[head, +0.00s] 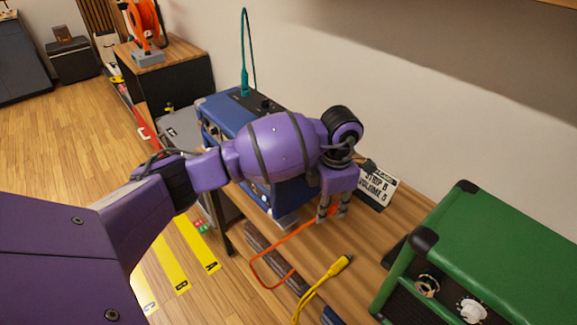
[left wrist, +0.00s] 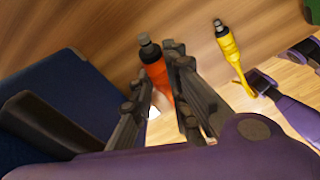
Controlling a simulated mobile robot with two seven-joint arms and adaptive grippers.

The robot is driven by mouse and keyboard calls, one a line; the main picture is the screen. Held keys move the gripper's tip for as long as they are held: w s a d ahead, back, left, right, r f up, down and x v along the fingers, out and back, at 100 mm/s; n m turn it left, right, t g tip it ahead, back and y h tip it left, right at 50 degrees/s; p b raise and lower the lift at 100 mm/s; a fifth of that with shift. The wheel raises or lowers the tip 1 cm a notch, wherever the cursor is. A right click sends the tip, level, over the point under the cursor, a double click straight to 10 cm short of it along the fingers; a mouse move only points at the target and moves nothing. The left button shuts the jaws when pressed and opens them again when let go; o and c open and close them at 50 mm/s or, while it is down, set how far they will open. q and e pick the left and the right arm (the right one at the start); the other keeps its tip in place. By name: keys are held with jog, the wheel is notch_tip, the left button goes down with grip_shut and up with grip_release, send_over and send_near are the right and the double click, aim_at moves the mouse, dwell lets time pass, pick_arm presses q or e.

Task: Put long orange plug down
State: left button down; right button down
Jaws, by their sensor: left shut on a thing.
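My left gripper (head: 333,213) points down over the wooden table, between the blue amp and the green amp. It is shut on the long orange plug (left wrist: 153,62), which sits between its fingers with its grey metal tip sticking out in the left wrist view. In the head view the fingers mostly hide the plug. Its orange cable (head: 273,285) runs left from the gripper and loops over the table's front edge. The table surface (head: 325,248) lies close below the fingertips; I cannot tell whether the plug touches it.
A yellow plug (head: 341,265) lies on the table near the front edge; its cable hangs down. The blue amp (head: 219,113) with a teal cable (head: 245,50) stands left, the green amp (head: 500,240) right. A lettered sign (head: 378,188) stands behind the gripper. Bare wood lies between.

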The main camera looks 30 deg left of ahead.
aim_at(326, 231)
pick_arm(q)
notch_tip(326, 231, down, 2)
jog(key=shift+w+f, duration=0.1)
jog(key=shift+f, duration=2.2)
pick_arm(e)
jog(key=shift+s+f, duration=0.25)
jog(key=shift+f, duration=0.05)
pick_arm(q)
jog(key=shift+f, duration=0.2)
jog(key=c, duration=1.7)
grip_release()
pick_arm(e)
jog(key=shift+w+r, duration=0.15)
pick_arm(q)
jog(key=shift+r, duration=0.15)
